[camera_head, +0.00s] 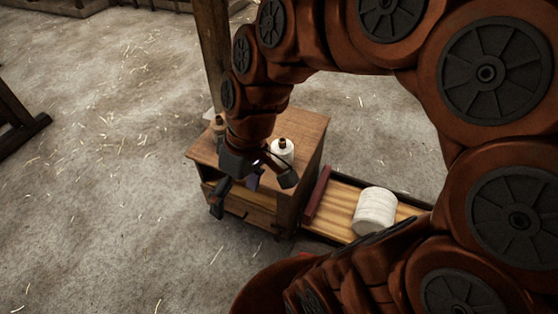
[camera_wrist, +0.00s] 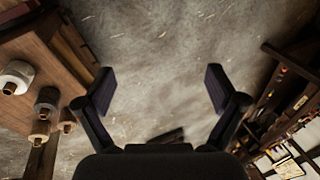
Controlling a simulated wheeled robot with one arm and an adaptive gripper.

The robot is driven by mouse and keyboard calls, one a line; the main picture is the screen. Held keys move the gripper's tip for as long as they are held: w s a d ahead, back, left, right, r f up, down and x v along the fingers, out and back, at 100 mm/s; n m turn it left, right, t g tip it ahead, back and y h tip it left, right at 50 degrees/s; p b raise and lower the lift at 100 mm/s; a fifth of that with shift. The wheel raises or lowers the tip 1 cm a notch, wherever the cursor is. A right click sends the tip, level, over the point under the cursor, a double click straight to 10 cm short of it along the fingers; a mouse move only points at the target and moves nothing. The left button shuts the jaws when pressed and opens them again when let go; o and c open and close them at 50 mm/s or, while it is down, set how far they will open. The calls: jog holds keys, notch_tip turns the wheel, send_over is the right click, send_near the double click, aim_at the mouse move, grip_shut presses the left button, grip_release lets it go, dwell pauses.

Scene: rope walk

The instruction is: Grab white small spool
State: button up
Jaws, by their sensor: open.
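A small white spool (camera_head: 283,151) with a brown core stands upright on the wooden cabinet (camera_head: 305,130), just behind my gripper. In the wrist view a white spool (camera_wrist: 14,72) shows at the left edge on the cabinet top (camera_wrist: 70,72). My gripper (camera_head: 252,190) is open and empty. In the head view it overlaps the cabinet's front. In the wrist view my gripper's fingers (camera_wrist: 160,85) are spread over bare floor, with the spools off to the left. The arm hides part of the cabinet top in the head view.
A tan spool (camera_head: 218,125) stands at the cabinet's left; several spools cluster beside the white one in the wrist view, including a grey one (camera_wrist: 47,96). A larger white roll (camera_head: 375,211) lies in a wooden tray (camera_head: 338,211). A wooden post (camera_head: 213,55) rises behind.

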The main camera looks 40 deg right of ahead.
jog(key=w+d+f+n+t+y+b, duration=0.1)
jog(key=w+f+n+t+y+b, duration=0.2)
jog(key=w+f+b, duration=0.65)
jog(key=m+t+y+b, duration=0.1)
jog(key=t+b, duration=0.6)
jog(key=b, duration=0.6)
send_over(288, 148)
jog(key=s+a, duration=0.4)
jog(key=a, duration=0.8)
notch_tip(288, 148, down, 14)
jog(key=d+f+t+h+b, duration=0.1)
jog(key=d+f, duration=0.2)
jog(key=d, duration=0.1)
jog(key=d+f+m+t+b, duration=0.1)
jog(key=d+f+b, duration=0.1)
jog(key=d, duration=0.3)
jog(key=d+f+t+h+b, duration=0.1)
jog(key=d+f, duration=0.3)
jog(key=f, duration=0.1)
jog(key=shift+s+d+m+h, duration=0.15)
jog(key=shift+s+m+h, duration=0.15)
jog(key=shift+w+d+f, duration=0.1)
jog(key=shift+d, duration=0.05)
jog(key=shift+r+b+x, duration=0.2)
jog(key=shift+b+x, duration=0.4)
jog(key=shift+x, duration=1.25)
jog(key=shift+r+b+x, duration=0.2)
jog(key=shift+b+x, duration=0.35)
jog(key=shift+x, duration=1.3)
jog(key=shift+w, duration=0.15)
